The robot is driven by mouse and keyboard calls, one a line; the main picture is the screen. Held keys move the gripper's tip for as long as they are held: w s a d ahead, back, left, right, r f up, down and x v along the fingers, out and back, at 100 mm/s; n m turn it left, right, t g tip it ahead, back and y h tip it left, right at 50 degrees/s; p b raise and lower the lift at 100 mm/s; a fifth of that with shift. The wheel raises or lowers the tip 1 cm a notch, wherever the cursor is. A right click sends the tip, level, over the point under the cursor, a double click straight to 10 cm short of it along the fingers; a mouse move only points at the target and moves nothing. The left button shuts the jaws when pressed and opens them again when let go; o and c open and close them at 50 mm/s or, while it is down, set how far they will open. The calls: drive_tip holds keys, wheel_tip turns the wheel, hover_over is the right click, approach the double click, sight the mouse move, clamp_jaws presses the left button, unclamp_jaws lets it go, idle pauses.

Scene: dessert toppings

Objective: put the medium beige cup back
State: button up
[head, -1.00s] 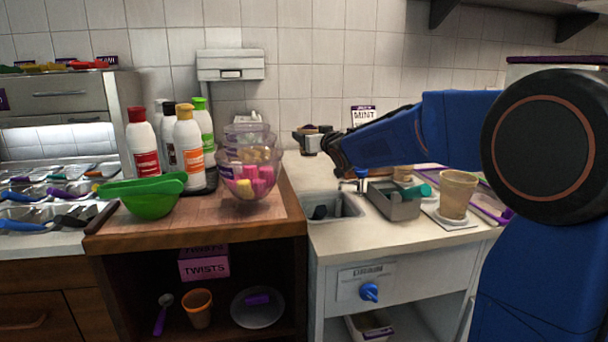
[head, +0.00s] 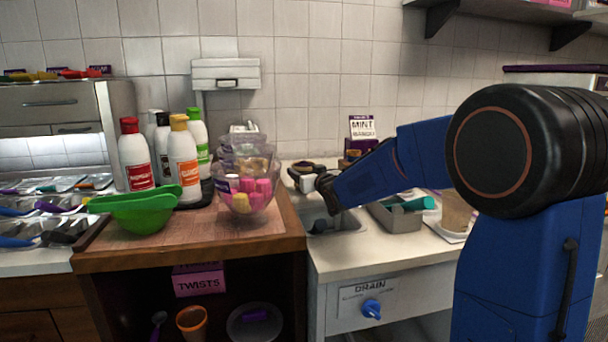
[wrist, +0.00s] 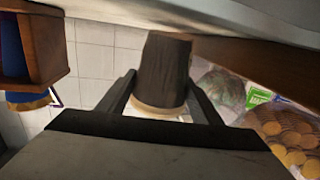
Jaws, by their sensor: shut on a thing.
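My gripper (wrist: 160,85) is shut on a cup (wrist: 163,68) in the wrist view. The cup's side looks dark in shadow, and a pale beige rim shows at its lower end. In the head view my gripper (head: 310,180) is low over the back left of the sink, beside the wooden counter; the held cup is hard to make out there. Another beige cup (head: 457,212) stands on a white pad on the right counter, partly hidden by my arm.
A clear bowl with pink and yellow pieces (head: 245,195) stands left of my gripper, near the wooden edge. A green bowl (head: 142,212) and several bottles (head: 182,165) are farther left. A grey bin (head: 395,217) sits right of the sink. A MINT sign (head: 362,127) stands behind.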

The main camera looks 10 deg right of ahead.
drive_tip(key=shift+f, duration=0.35)
drive_tip(key=shift+f, duration=0.1)
drive_tip(key=o, duration=1.4)
drive_tip(key=shift+c, duration=0.2)
